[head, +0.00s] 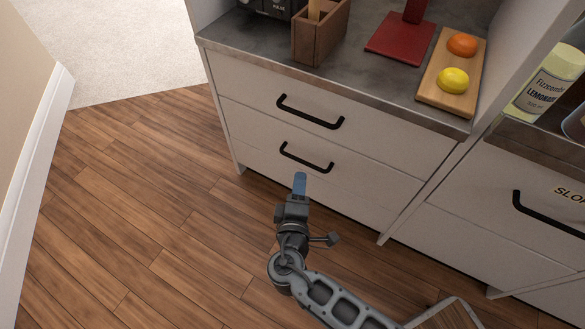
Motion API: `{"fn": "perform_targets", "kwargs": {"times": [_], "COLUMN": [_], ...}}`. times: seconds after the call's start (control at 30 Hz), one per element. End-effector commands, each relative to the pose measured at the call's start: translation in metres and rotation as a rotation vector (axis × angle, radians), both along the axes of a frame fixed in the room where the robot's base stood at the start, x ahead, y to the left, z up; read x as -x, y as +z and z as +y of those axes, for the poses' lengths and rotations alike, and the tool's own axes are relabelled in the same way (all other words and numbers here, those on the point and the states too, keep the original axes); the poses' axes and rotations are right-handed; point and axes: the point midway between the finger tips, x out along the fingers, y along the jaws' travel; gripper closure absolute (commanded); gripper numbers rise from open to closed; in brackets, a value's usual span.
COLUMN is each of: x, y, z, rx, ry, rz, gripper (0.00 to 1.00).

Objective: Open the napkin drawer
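A white cabinet has two stacked drawers, an upper drawer (238,87) and a lower drawer (245,124), each with a black bar handle. The upper handle (310,113) and the lower handle (306,160) are both in plain view. Both drawers look shut. No label naming napkins is readable on either one. My gripper (299,184) is in front of the cabinet, its blue tip just below the lower handle in the picture. I cannot tell whether it touches anything. The fingers line up edge-on, so their gap is hidden.
The counter holds a wooden box (320,35), a red stand (400,40) and a cutting board (437,94) with an orange and a lemon. Another drawer at right has a black handle (540,212) and a partly cut-off label. Wood floor (130,200) at left is clear.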

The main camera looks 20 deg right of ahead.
Motion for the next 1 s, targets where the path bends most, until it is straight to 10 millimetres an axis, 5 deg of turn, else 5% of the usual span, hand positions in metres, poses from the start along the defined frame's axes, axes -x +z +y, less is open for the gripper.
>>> {"fn": "perform_targets", "kwargs": {"times": [0.4,0.8,1.0], "x": [-0.049,-0.056,-0.055], "y": [-0.012,-0.013,-0.012], "z": [-0.03,-0.034,-0.034], "rx": [-0.003,-0.003,-0.003], "ry": [0.0,0.0,0.001], "rz": [-0.001,0.002,0.001], "gripper": [0.62,0.62,0.81]}}
